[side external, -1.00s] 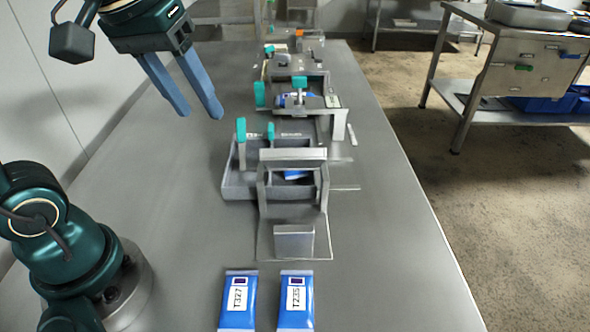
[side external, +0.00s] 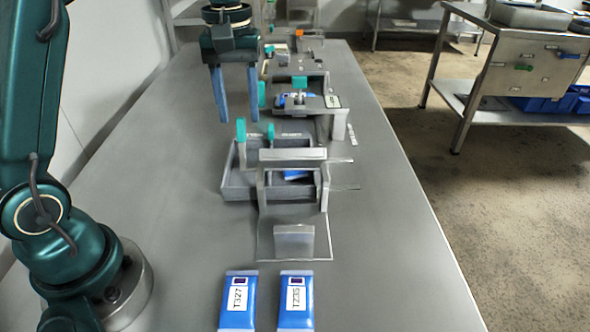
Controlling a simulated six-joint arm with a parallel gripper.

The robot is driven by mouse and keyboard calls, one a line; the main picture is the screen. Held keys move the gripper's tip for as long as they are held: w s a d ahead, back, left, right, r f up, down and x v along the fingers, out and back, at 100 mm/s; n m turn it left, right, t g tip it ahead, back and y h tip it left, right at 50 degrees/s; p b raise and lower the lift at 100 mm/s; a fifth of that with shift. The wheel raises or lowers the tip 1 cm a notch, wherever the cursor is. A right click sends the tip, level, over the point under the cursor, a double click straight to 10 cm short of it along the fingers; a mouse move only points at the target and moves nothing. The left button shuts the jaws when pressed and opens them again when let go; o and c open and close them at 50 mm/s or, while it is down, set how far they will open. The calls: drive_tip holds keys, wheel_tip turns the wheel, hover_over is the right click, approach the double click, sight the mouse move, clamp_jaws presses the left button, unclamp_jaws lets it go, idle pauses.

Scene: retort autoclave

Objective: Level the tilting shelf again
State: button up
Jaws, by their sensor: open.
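My gripper (side external: 238,118) hangs over the left middle of the bench with its two blue fingers pointing down, apart and empty. It is behind and to the left of the nearest fixture. That fixture has a grey tray (side external: 236,186) with teal-topped handles (side external: 241,130) and a metal frame (side external: 292,155) in front. A small metal plate (side external: 294,240) stands at the front of the frame. A blue pouch shows partly inside, behind the frame. I cannot tell which part is the tilting shelf, or its exact tilt.
Two blue pouches, T327 (side external: 238,300) and T235 (side external: 296,300), lie on the near bench (side external: 385,260). More fixtures with teal handles (side external: 300,83) stand in a row behind. The bench is clear on the right. A steel side table (side external: 530,60) stands apart at the right.

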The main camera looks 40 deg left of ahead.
drive_tip(key=shift+f, duration=1.35)
drive_tip(key=shift+c, duration=0.3)
clamp_jaws()
